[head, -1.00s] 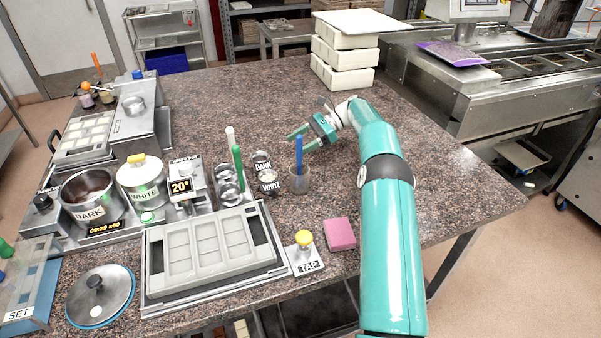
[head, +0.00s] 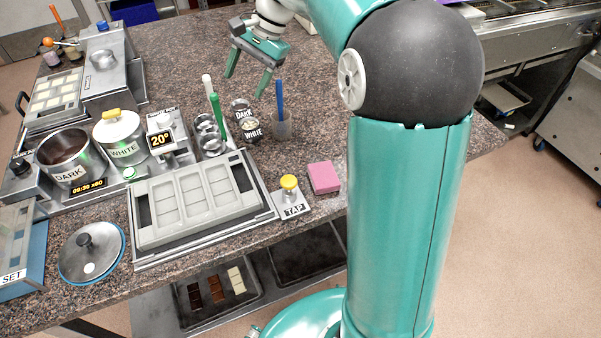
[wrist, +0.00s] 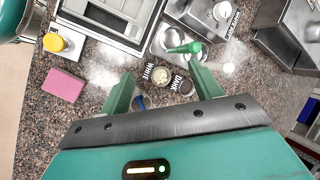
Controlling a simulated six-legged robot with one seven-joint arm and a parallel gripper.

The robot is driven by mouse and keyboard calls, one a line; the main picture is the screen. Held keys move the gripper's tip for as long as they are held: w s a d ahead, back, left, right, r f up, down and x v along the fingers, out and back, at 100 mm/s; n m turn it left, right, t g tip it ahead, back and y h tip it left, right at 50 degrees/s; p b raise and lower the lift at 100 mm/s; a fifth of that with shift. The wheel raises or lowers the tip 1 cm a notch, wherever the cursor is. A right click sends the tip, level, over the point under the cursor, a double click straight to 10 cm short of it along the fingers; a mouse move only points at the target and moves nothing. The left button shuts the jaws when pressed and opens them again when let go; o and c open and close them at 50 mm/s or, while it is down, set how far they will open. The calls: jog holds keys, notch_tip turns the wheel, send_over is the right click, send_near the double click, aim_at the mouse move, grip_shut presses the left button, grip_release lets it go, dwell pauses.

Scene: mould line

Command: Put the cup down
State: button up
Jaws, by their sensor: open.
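Two small cups labelled DARK (head: 240,107) and WHITE (head: 252,129) stand side by side on the stone counter. In the wrist view, my gripper's fingers (wrist: 163,88) flank the WHITE cup (wrist: 160,75) and the DARK cup (wrist: 184,86), which lie beyond on the counter.
A grey mould (head: 195,198) lies in front, with a yellow TAP knob (head: 289,183) and pink sponge (head: 324,177) to its right. Metal cups (head: 207,130) with a green-handled tool (head: 217,116) stand left. DARK (head: 63,158) and WHITE (head: 118,138) pots stand farther left. Bare counter lies behind.

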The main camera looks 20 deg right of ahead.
jog(key=s+f+n+t+h, duration=0.1)
jog(key=s+n, duration=0.4)
jog(key=s, duration=0.9)
jog(key=s+f+n+t+h, duration=0.2)
jog(key=s+n+t+h, duration=0.1)
jog(key=s, duration=1)
jog(key=shift+s+d+n+t+h, duration=0.15)
jog(key=shift+s+n+t+h, duration=0.25)
jog(key=shift+n+h, duration=0.45)
jog(key=o, duration=0.3)
jog(key=shift+o, duration=0.5)
jog(key=shift+w+d, duration=0.1)
